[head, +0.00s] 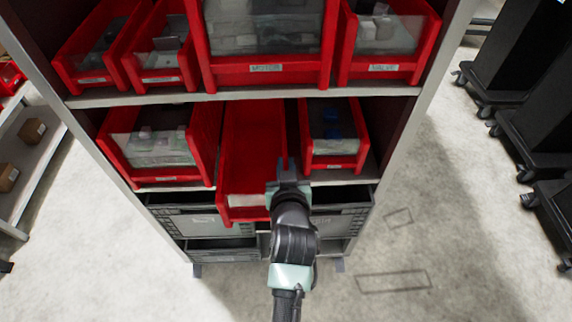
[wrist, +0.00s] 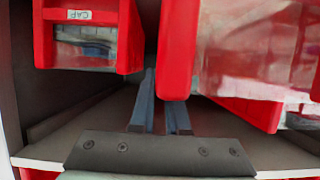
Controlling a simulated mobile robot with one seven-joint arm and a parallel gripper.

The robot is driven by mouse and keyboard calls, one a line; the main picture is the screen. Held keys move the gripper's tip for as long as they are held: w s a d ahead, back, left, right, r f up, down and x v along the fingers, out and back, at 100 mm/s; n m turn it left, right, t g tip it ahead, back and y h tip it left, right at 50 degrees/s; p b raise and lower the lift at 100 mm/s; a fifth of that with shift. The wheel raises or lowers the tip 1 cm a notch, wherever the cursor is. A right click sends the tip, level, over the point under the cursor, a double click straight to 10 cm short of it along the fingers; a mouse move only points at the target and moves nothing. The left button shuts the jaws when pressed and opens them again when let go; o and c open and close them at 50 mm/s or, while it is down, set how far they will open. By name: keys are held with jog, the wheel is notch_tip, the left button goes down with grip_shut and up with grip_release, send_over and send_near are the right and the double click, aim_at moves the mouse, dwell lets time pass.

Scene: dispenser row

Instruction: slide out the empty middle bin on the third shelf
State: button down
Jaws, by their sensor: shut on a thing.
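The middle bin (head: 252,140) on the third shelf is red and looks empty inside. It juts forward past its neighbours, its front hanging out over the shelf edge, with a pale front panel. My gripper (head: 287,170) is at its front right corner, shut on the bin's right side. In the wrist view, my gripper's two fingers (wrist: 163,100) reach up to a red bin wall (wrist: 178,50) that partly hides the right finger. The exact grip is hard to see.
A filled left bin (head: 160,140) and a right bin (head: 333,135) with blue items flank it closely. Several red bins (head: 265,70) stand on the shelf above. Grey crates (head: 190,218) sit below. Floor at the right (head: 420,240) is clear; black wheeled carts (head: 540,190) stand beyond.

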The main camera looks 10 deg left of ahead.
jog(key=shift+w, duration=0.1)
jog(key=c, duration=0.8)
grip_release()
jog(key=p+v, duration=0.1)
jog(key=v, duration=1.2)
jog(key=shift+r, duration=0.1)
jog(key=shift+w, duration=0.1)
